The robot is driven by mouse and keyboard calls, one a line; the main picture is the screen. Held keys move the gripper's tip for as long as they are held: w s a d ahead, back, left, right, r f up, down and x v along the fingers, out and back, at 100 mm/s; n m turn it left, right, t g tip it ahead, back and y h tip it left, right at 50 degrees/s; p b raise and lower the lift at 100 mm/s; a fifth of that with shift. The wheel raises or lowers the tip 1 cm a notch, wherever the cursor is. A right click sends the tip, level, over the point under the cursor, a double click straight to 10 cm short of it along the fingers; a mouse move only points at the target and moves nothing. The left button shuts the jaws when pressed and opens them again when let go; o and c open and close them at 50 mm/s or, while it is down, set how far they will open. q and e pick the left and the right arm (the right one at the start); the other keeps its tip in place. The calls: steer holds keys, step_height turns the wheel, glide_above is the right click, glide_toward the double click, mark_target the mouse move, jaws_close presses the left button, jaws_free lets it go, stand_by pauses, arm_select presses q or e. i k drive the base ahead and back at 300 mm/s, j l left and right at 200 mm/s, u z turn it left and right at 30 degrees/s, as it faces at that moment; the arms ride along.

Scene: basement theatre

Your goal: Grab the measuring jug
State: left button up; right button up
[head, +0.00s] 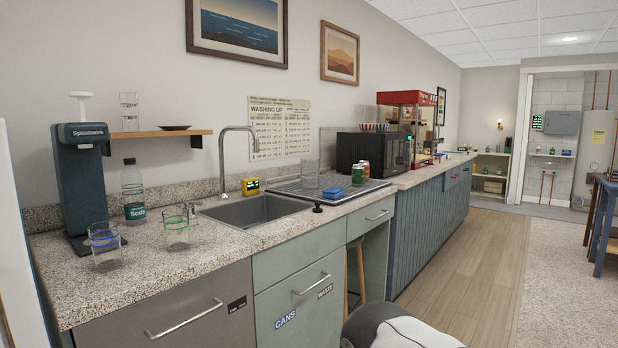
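Two clear vessels stand upright near the left end of the speckled counter. One has a blue band (104,245), the other has a green band and what may be a handle (177,232). A taller clear container (310,172) stands on the draining board right of the sink. I cannot tell for sure which of these is the measuring jug; markings are too small to read. Neither gripper is in view.
A dark blue soda maker (82,185) and a bottle (133,195) stand behind the vessels. The sink (255,209) and tap (222,160) are to their right. Wooden floor (470,270) is clear at right.

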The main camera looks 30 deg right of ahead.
mark_target(310, 167)
steer(key=i+l+u, duration=0.1)
steer(key=l, duration=0.75)
steer(key=i+l+u, duration=0.15)
steer(key=l, duration=0.3)
steer(key=i+l+u, duration=0.1)
steer(key=l+u, duration=0.15)
steer(key=l, duration=0.4)
steer(key=l+u, duration=0.3)
steer(key=l, duration=0.3)
steer(key=l+u, duration=0.25)
steer(key=l, duration=0.45)
steer(key=k+l+u, duration=0.1)
steer(key=l+u, duration=0.15)
steer(key=l, duration=0.35)
steer(key=k+l+u, duration=0.15)
steer(key=l+u, duration=0.15)
steer(key=l, duration=0.35)
